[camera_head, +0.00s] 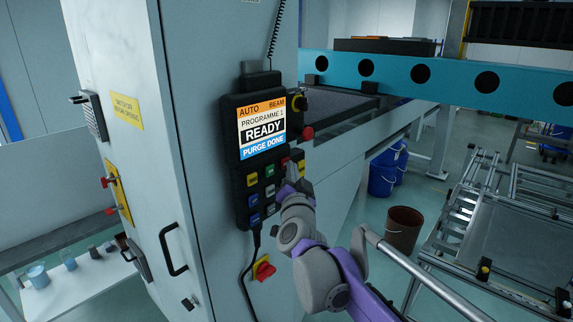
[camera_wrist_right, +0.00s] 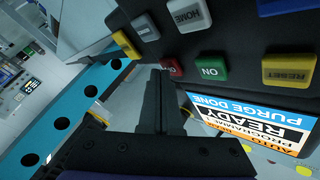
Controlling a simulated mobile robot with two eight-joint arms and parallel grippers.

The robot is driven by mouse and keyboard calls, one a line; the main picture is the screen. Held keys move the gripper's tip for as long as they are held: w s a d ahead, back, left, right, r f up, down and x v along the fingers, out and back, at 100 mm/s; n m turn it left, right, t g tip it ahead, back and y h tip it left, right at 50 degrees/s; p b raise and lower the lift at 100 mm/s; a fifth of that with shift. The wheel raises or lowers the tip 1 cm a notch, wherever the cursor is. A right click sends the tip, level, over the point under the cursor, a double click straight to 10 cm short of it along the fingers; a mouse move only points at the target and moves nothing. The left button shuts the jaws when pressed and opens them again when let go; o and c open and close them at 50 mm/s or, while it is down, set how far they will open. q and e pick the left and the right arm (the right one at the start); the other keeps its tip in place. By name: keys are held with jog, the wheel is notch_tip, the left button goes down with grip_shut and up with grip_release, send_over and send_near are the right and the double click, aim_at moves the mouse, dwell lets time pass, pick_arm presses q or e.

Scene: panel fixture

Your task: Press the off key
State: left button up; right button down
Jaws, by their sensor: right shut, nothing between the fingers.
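The dark control pendant (camera_head: 232,122) hangs on the pale cabinet, with a lit screen (camera_head: 262,133) reading READY and PURGE DONE. The red off key (camera_head: 284,161) is at the right of the top key row. In the right wrist view the red key (camera_wrist_right: 173,69) is partly hidden by the fingers, right beside their tips. The green ON key (camera_wrist_right: 211,68) is next to it. My right gripper (camera_head: 291,172) is shut and empty, its tips (camera_wrist_right: 160,72) close to the red key; I cannot tell whether they touch. My left gripper is not in view.
A yellow RESET key (camera_wrist_right: 289,69) and grey HOME key (camera_wrist_right: 189,15) are nearby on the panel. A red-and-yellow switch (camera_head: 263,268) sits below the pendant. A red knob (camera_head: 307,132) sticks out at its right. A brown bucket (camera_head: 403,229) stands on the floor.

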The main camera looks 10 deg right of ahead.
jog(key=shift+w+a, duration=0.15)
dwell(0.5)
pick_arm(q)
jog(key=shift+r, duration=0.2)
pick_arm(e)
jog(key=shift+s+d, duration=0.55)
jog(key=shift+s, duration=0.1)
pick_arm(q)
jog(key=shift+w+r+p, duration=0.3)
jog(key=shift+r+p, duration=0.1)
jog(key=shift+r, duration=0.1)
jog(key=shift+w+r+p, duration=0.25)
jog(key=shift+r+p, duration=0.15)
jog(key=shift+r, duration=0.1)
pick_arm(e)
jog(key=s+d, duration=0.1)
jog(key=s, duration=0.1)
jog(key=s+d, duration=0.2)
jog(key=shift+f, duration=0.1)
